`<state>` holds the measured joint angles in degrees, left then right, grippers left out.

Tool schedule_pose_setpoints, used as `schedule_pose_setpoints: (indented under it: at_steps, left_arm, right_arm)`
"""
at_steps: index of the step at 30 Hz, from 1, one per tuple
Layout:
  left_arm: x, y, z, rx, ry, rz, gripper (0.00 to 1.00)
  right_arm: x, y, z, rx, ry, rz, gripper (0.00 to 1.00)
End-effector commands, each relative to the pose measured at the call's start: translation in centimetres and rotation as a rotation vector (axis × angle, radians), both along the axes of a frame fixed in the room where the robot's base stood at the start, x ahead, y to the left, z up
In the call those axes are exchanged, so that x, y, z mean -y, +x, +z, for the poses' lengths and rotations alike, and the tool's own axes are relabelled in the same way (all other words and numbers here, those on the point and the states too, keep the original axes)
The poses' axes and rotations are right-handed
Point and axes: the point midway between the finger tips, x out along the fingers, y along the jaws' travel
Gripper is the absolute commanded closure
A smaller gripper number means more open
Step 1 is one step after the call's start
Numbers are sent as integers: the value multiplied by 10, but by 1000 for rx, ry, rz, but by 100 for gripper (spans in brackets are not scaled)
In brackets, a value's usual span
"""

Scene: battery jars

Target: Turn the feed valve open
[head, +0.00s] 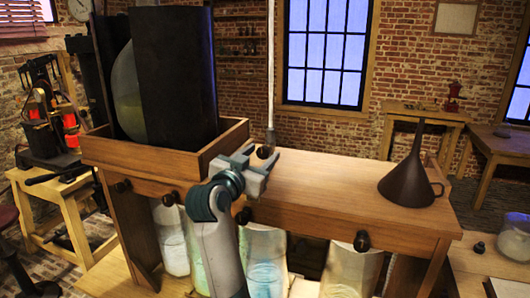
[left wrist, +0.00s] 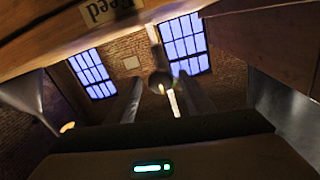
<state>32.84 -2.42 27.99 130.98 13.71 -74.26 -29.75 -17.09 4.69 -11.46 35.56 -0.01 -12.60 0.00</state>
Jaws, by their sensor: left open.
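A dark ball-shaped knob (head: 265,151) shows at the lower end of a thin pale vertical rod (head: 270,70), above the wooden bench top. In the left wrist view the dark knob (left wrist: 162,80) appears between my fingers, near an upside-down plate reading "Feed" (left wrist: 110,10). I take this knob for the feed valve's handle. My left gripper (head: 256,163) is open, its fingers close to the knob; I cannot tell whether they touch it. Its fingers also show in the left wrist view (left wrist: 163,97). My right gripper is not in view.
A dark panelled tank (head: 180,75) stands in a wooden tray (head: 225,145) at left. A dark funnel (head: 411,180) stands at the bench's right end. Several black knobs line the bench front, with glass jars (head: 265,265) below. The bench top between is clear.

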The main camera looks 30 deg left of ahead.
Motion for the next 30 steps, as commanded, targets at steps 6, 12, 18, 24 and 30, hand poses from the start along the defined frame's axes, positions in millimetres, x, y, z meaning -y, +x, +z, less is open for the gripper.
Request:
schedule_pose_setpoints:
  at_steps: [6, 12, 18, 24, 30]
  left_arm:
    - [0, -1, 0, 0, 0, 0, 53]
    - [0, 0, 0, -1, 0, 0, 77]
    - [0, 0, 0, -1, 0, 0, 93]
    - [0, 0, -1, 3, -17, -1, 93]
    - [0, 0, -1, 17, -79, 0, 93]
  right_arm:
    - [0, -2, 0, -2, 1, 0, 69]
    - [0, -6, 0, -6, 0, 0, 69]
    - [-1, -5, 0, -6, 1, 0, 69]
    - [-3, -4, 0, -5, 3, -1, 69]
    - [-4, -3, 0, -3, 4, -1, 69]
